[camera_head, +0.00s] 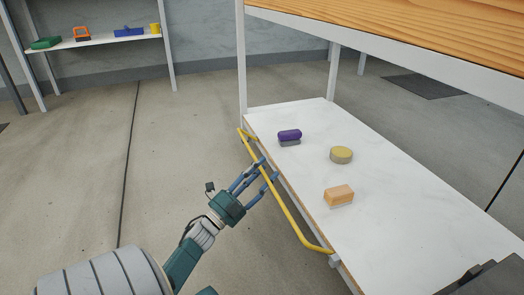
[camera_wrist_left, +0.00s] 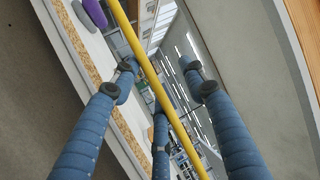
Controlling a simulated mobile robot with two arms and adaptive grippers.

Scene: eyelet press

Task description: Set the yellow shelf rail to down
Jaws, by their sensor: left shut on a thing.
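The yellow shelf rail (camera_head: 289,213) runs along the near left edge of the white lower shelf (camera_head: 400,215) in the head view. It hangs out from that edge, and its near end meets a bracket by the shelf. My left gripper (camera_head: 258,172) is at the rail's far half, with its blue fingers shut around the bar. In the left wrist view the rail (camera_wrist_left: 150,75) crosses diagonally between the blue fingers (camera_wrist_left: 165,95). Whether every finger touches it is hard to tell. My right gripper is not in view.
On the shelf are a purple and grey object (camera_head: 289,136), a round yellow object (camera_head: 341,154) and an orange block (camera_head: 339,194). A wooden top (camera_head: 430,30) is above the shelf on white posts (camera_head: 241,65). The floor (camera_head: 175,140) at the left is clear.

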